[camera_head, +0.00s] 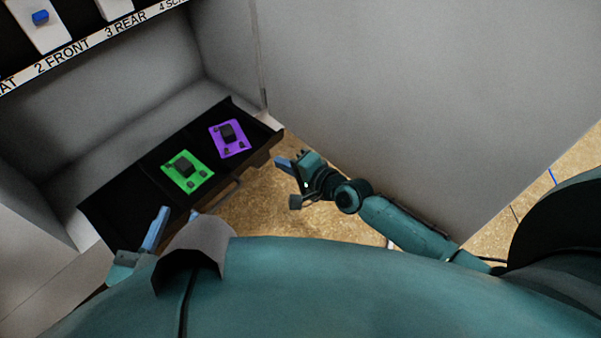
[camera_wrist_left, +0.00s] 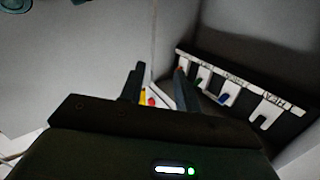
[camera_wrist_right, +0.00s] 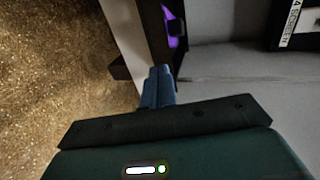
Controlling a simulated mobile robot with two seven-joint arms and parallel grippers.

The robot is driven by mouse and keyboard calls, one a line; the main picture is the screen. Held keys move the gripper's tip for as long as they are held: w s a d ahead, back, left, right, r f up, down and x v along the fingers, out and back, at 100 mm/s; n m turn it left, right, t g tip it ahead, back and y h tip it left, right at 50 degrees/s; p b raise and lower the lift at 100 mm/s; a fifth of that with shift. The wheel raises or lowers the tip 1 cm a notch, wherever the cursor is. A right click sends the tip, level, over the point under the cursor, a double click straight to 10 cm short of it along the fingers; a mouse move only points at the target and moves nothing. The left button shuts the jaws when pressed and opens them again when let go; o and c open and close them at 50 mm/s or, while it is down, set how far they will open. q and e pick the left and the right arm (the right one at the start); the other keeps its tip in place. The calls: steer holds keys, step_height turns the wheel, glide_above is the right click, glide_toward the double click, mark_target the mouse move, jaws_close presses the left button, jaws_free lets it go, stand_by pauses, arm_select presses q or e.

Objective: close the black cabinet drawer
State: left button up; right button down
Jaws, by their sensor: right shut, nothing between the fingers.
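The black cabinet drawer (camera_head: 125,190) is pulled out of the grey cabinet in the head view. A green plate (camera_head: 187,171) and a purple plate (camera_head: 229,138), each with dark parts on it, lie in it. My right gripper (camera_head: 283,162) is shut and empty, just outside the drawer's front right end. The drawer's dark end (camera_wrist_right: 158,35) shows beyond its fingertips in the right wrist view; I cannot tell if they touch. My left gripper (camera_wrist_left: 158,80) is open and empty; in the head view it is near the drawer's front left end, partly hidden by my body.
A labelled strip (camera_head: 62,55) with white holders is above the drawer at upper left. A tall grey panel (camera_head: 400,90) stands to the right of the drawer. Speckled brown floor (camera_head: 260,207) is open in front of the drawer's right part.

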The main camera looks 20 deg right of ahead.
mark_target(259, 150)
steer(key=w+a, duration=0.2)
steer(key=w, duration=0.2)
steer(key=shift+w+a+f+b, duration=0.1)
steer(key=shift+a+b, duration=0.3)
arm_select(q)
steer(key=shift+d+m+t+h, duration=0.3)
steer(key=shift+t+h, duration=0.1)
steer(key=shift+h, duration=0.1)
steer(key=shift+a, duration=0.15)
arm_select(e)
steer(key=shift+w+a, duration=0.1)
